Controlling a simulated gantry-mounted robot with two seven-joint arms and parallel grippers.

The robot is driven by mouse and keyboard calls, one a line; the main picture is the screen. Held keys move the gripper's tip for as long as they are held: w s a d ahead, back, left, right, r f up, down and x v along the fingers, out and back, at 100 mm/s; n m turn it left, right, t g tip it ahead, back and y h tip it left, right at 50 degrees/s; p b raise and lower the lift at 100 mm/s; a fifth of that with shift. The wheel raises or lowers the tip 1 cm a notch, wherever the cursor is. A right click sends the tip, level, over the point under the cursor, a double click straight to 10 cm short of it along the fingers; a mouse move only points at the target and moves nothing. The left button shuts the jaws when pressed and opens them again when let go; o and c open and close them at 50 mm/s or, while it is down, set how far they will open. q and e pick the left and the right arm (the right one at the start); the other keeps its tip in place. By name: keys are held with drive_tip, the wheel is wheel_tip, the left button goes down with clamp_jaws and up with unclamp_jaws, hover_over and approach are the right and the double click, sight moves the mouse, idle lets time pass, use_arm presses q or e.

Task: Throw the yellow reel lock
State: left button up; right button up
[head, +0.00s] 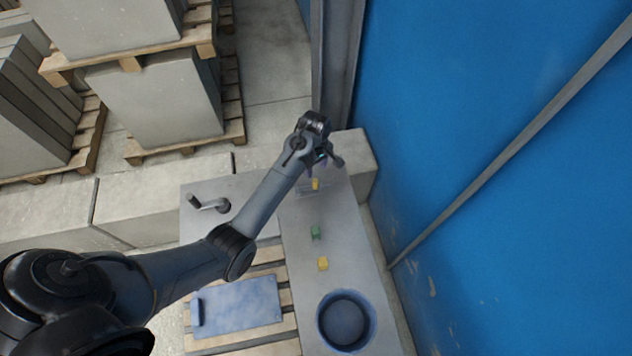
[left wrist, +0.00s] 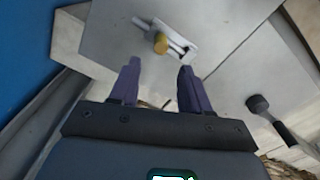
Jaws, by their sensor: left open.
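The yellow reel lock shows in the left wrist view as a yellow knob (left wrist: 160,43) on a pale metal bolt and bracket on a grey panel. In the head view a yellow piece (head: 315,184) shows just below my left gripper (head: 328,166), at the far end of the grey panel (head: 300,215). In the left wrist view my left gripper (left wrist: 158,70) has its two dark purple fingers apart with nothing between them. The knob lies beyond the fingertips, roughly in line with the gap. My right gripper is not in view.
A green piece (head: 316,232) and another yellow piece (head: 323,263) sit nearer on the panel, before a round blue-rimmed bowl (head: 372,327). A crank handle (head: 208,203) stands to the left. A blue plate (head: 238,306) lies on slats. A blue wall (head: 480,120) rises on the right.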

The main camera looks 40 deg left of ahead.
sight(315, 180)
use_arm(q)
wheel_tip(315, 180, down, 9)
drive_tip(key=shift+f+b, duration=0.2)
drive_tip(key=shift+b, duration=0.1)
clamp_jaws()
idle(0.4)
